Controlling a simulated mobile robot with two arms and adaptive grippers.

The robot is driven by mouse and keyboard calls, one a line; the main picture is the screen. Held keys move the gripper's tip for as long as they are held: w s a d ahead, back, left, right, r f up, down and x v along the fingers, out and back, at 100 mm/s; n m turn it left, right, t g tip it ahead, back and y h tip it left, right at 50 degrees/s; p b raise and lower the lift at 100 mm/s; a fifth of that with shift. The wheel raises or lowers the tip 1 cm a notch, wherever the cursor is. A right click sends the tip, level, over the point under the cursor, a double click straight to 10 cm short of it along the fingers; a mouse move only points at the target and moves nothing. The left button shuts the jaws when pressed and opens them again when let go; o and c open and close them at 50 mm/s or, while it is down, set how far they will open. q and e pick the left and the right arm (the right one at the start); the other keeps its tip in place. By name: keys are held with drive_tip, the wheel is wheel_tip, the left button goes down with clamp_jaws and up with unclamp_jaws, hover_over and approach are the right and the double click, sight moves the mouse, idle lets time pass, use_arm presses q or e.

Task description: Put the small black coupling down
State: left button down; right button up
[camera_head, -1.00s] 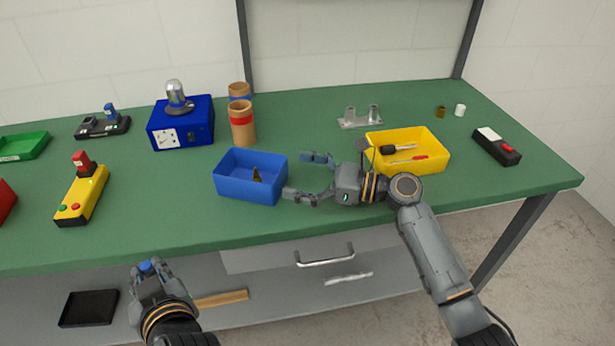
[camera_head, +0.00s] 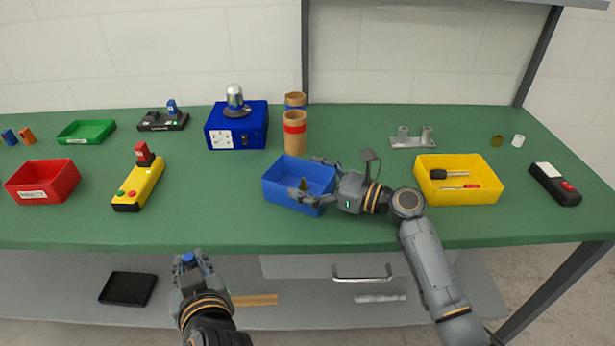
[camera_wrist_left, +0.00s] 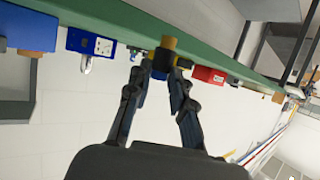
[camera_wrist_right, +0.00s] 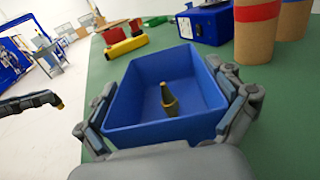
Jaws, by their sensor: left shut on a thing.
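My left gripper (camera_head: 190,262) is in front of the bench, below its top edge, with its fingers closed on a small piece (camera_head: 189,258). The piece looks blue in the head view and dark blue in the left wrist view (camera_wrist_left: 160,60); I cannot tell whether it is the black coupling. My right gripper (camera_head: 309,180) is open at the blue bin (camera_head: 284,188), with its fingers spread on either side in the right wrist view. A small brass-coloured tapered part (camera_wrist_right: 168,98) stands in that bin, not gripped.
The green bench top (camera_head: 225,220) has free room along its front, left of the blue bin. A yellow button box (camera_head: 140,185), red bin (camera_head: 45,182), blue box (camera_head: 236,128) and cardboard tubes (camera_head: 294,132) stand around. The yellow bin (camera_head: 458,190) holds tools. A black tray (camera_head: 128,289) lies below.

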drive_tip(key=c, duration=0.3)
use_arm(q)
drive_tip(key=shift+w+d, duration=0.1)
drive_tip(key=shift+w, duration=0.1)
use_arm(e)
drive_tip(key=shift+c, duration=0.2)
use_arm(q)
drive_tip(key=w+d+r+m+t+h, duration=0.1)
drive_tip(key=w+d+r+h, duration=0.1)
drive_tip(key=w+d+r, duration=0.55)
drive_tip(key=w+d+r+m+h, duration=0.15)
drive_tip(key=w+d+r, duration=0.35)
drive_tip(key=w+r, duration=0.55)
wheel_tip(320, 180, down, 11)
drive_tip(key=w, duration=0.1)
drive_tip(key=shift+w+f, duration=0.2)
drive_tip(key=shift+w, duration=0.05)
